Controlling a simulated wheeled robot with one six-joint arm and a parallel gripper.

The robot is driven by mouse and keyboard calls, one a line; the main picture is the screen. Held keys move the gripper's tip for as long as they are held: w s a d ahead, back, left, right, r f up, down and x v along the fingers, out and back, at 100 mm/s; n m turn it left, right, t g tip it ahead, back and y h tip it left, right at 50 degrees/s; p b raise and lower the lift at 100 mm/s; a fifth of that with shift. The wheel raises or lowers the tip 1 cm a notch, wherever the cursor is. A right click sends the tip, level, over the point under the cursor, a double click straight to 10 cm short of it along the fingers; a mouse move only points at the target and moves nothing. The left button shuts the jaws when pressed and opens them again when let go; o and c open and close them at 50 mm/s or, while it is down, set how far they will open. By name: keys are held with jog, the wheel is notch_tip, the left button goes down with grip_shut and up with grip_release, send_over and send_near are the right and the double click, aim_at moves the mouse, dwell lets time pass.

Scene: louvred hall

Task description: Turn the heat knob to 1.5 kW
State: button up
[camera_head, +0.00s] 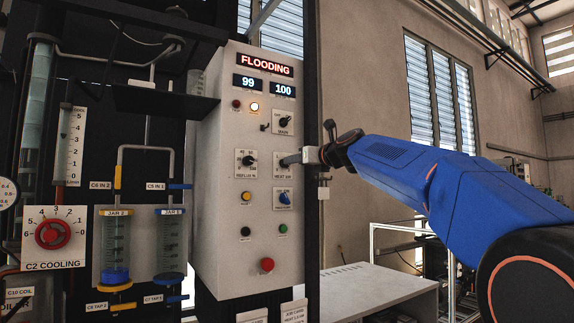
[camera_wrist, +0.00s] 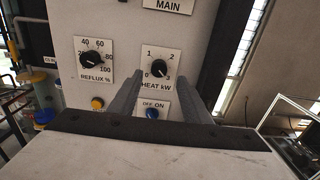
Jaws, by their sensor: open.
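The heat knob (camera_wrist: 158,68) is a black round knob on a white plate marked 0, 1, 2, 3 and "HEAT kW". Its pale mark seems to point to the lower right, near 3, but it is small. My gripper (camera_head: 290,160) is at the control panel (camera_head: 222,200), in front of the heat plate, and hides the knob in the head view. In the wrist view, my gripper's two grey fingers (camera_wrist: 161,76) are apart, one on each side of the knob's lower part. I cannot tell whether they touch it.
The reflux knob (camera_wrist: 92,59) is left of the heat plate. A blue OFF/ON switch (camera_head: 284,198) is just below, the MAIN switch (camera_head: 284,122) above. A red button (camera_head: 267,265) is low on the panel. The display (camera_head: 265,65) reads FLOODING. A pale bench (camera_head: 375,290) stands right.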

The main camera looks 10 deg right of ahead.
jog(key=x, duration=0.6)
jog(key=shift+a, duration=0.15)
jog(key=shift+w, duration=0.1)
grip_shut()
dwell(1.3)
